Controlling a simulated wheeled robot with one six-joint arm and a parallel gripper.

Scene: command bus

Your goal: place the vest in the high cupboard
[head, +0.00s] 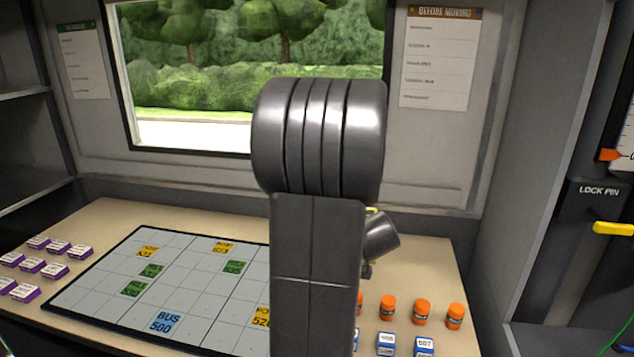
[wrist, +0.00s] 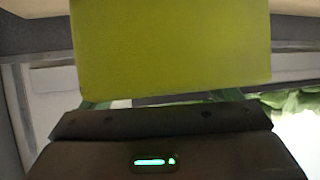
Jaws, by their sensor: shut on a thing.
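The vest (wrist: 170,50) shows in the wrist view as a flat yellow-green block filling the upper middle. My gripper (wrist: 158,101) is shut on it, and the vest sits straight ahead of the dark gripper body. In the head view my own arm stands upright in the middle and hides most of the gripper and vest. Only a small yellow-green bit shows beside the arm, above the table. I cannot identify the high cupboard in either view.
A table with a gridded board (head: 190,290) lies below the window. Open dark shelves (head: 30,92) line the left edge. A lock pin panel (head: 598,200) with a yellow handle is at right.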

